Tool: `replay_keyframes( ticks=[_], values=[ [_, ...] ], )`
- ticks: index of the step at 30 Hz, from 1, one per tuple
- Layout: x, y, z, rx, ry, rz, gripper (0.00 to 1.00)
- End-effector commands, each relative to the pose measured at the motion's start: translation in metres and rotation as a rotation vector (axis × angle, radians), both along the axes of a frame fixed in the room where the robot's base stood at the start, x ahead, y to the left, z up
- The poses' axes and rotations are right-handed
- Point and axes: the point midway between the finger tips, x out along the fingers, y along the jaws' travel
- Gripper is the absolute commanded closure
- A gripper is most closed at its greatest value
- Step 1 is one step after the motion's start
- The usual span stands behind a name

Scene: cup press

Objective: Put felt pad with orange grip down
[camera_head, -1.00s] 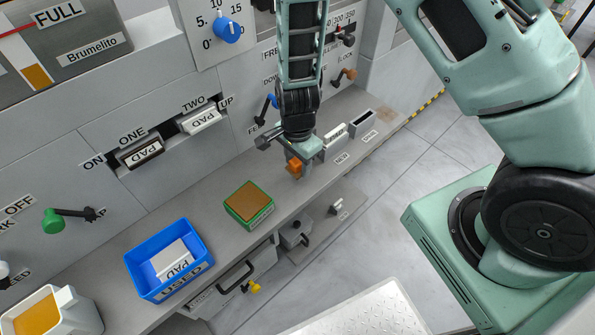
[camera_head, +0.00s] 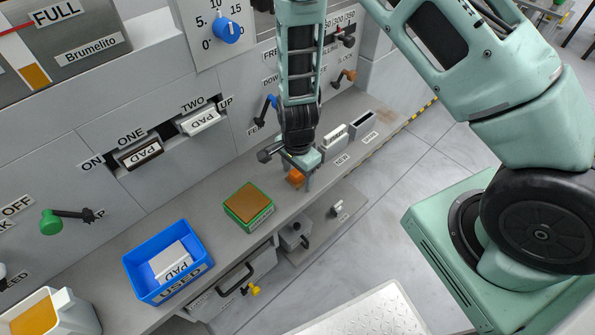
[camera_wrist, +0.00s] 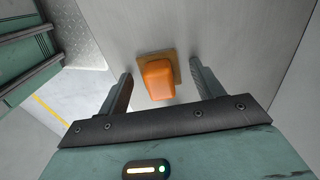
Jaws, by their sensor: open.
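The felt pad with its orange grip (camera_wrist: 158,78) lies on the grey counter in the wrist view, with the tan pad edge showing around the orange block. In the head view the orange grip (camera_head: 295,177) shows just below my gripper (camera_head: 298,178). In the wrist view my gripper (camera_wrist: 160,92) is open, one finger on each side of the orange grip, with a visible gap on both sides. The underside of the pad is hidden.
On the counter (camera_head: 215,236) to the left stand a green box with a brown top (camera_head: 249,206) and a blue bin (camera_head: 150,286) labelled USED holding a white pad. Slotted holders (camera_head: 335,143) are just behind my gripper. The counter's front edge is close by.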

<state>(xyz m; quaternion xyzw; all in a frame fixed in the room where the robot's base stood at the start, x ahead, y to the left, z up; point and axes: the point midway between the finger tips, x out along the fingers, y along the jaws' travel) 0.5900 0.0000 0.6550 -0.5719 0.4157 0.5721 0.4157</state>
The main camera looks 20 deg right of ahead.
Motion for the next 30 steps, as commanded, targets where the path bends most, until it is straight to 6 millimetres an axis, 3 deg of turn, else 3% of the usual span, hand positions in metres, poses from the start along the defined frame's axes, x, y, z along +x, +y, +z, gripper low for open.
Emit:
replay_keyframes(
  ticks=[5, 18, 26, 30],
  values=[
    [0.0, 0.0, 0.008, 0.0, -0.001, 0.001, 0.33],
    [0.001, 0.001, 0.094, 0.0, -0.004, 0.003, 0.33],
    [-0.001, 0.001, 0.122, 0.001, 0.0, 0.005, 0.33],
    [-0.011, 0.017, 0.143, 0.041, 0.006, 0.125, 0.33]
  ],
)
